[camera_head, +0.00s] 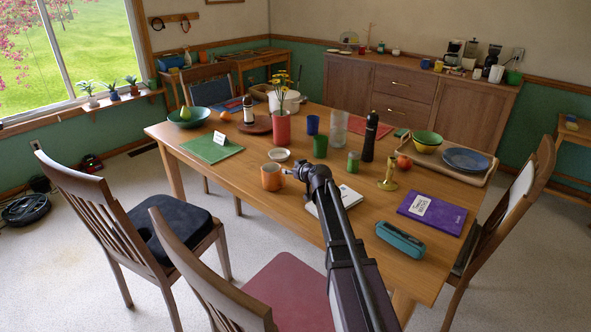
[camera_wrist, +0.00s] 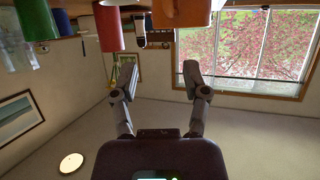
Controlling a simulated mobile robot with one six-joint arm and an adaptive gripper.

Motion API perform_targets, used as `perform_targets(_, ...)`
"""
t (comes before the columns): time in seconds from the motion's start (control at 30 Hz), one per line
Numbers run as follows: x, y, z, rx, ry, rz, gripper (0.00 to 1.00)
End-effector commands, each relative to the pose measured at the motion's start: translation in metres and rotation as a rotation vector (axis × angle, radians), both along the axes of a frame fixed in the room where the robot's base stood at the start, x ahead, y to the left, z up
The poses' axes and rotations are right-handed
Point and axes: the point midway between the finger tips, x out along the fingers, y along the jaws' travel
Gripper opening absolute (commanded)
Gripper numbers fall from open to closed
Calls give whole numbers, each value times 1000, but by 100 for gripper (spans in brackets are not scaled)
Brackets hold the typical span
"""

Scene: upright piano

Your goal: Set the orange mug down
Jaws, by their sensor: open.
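The orange mug (camera_head: 271,177) stands upright on the wooden dining table (camera_head: 240,168), near its front edge. My gripper (camera_head: 296,172) is just to the right of the mug in the head view, low over the table. In the wrist view, which is upside down, my gripper (camera_wrist: 159,78) has its two fingers spread with nothing between them. The orange mug (camera_wrist: 181,12) shows at the top of that view, beyond the fingertips and apart from them.
A book (camera_head: 345,197) lies near my arm. A green cup (camera_head: 353,161) and a candlestick (camera_head: 388,178) stand to the right. The table left of the mug is clear.

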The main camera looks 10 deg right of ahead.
Motion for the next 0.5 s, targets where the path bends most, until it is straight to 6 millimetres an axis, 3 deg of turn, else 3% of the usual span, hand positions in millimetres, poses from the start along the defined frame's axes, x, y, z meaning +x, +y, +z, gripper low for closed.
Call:
perform_targets(0.37, 0, 0, 0, 0, 1, 1, 59)
perform_targets(0.5, -10, 6, -4, 2, 27, 13, 59)
